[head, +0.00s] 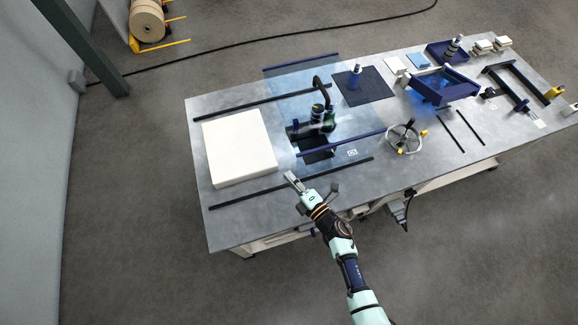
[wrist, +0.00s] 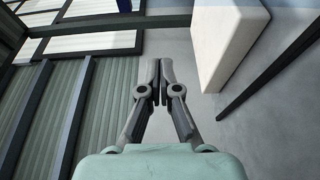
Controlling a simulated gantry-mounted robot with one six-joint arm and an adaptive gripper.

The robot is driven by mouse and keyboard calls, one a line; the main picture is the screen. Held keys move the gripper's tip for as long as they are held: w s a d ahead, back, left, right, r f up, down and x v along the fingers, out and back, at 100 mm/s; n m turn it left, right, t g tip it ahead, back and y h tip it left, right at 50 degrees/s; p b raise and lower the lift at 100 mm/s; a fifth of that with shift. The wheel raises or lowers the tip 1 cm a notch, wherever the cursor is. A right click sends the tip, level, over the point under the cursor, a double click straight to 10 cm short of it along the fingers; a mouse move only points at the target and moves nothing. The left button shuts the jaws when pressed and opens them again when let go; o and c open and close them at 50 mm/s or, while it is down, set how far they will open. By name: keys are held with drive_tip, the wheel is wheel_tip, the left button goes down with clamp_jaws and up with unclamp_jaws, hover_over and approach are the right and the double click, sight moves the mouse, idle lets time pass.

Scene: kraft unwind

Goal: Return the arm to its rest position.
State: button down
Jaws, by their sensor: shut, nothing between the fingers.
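My gripper (head: 293,181) is at the front edge of the grey table (head: 232,230), seen in the head view, with my arm reaching in from the bottom. Its two fingers are together with nothing between them. In the wrist view my gripper (wrist: 160,68) shows with its fingertips touching and empty. It appears apart from every object, to the right of the white block (head: 237,147) and above or near a black rail on the table. Its exact height over the table cannot be told.
A clear blue panel with a black machine (head: 322,118) stands behind my gripper. A handwheel (head: 403,138) is to its right, with a blue tray (head: 443,88) farther back. Black rails (head: 290,183) lie along the table. Floor in front is free.

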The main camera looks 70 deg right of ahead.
drive_tip(key=v, duration=0.6)
drive_tip(key=shift+s+p, duration=0.35)
drive_tip(key=shift+p, duration=0.05)
drive_tip(key=shift+d, duration=0.1)
